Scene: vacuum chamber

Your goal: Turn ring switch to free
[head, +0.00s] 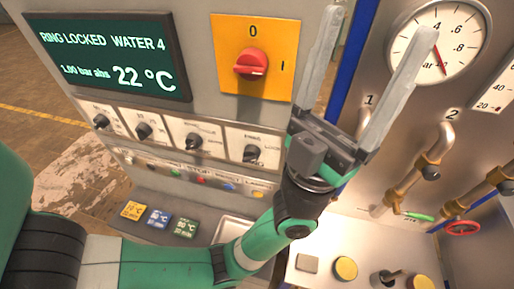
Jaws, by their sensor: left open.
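A row of black rotary knobs on white label plates crosses the grey control panel. The rightmost knob (251,153) sits close to my left arm; its label is too small to read surely, so I cannot tell which knob is the ring switch. The display (108,58) above reads "RING LOCKED WATER 4", "1.00 bar abs" and "22 °C". My left gripper (378,28) is open and empty, its two long grey fingers pointing up, right of the knobs and in front of the panel's right edge. My right gripper is not in view.
A red rotary switch (250,63) on a yellow plate is above the knobs. Small coloured buttons (229,187) and colour cards (158,217) lie below them. A pressure gauge (440,42), pipes (412,178) with valves and a red handwheel (462,228) stand at right.

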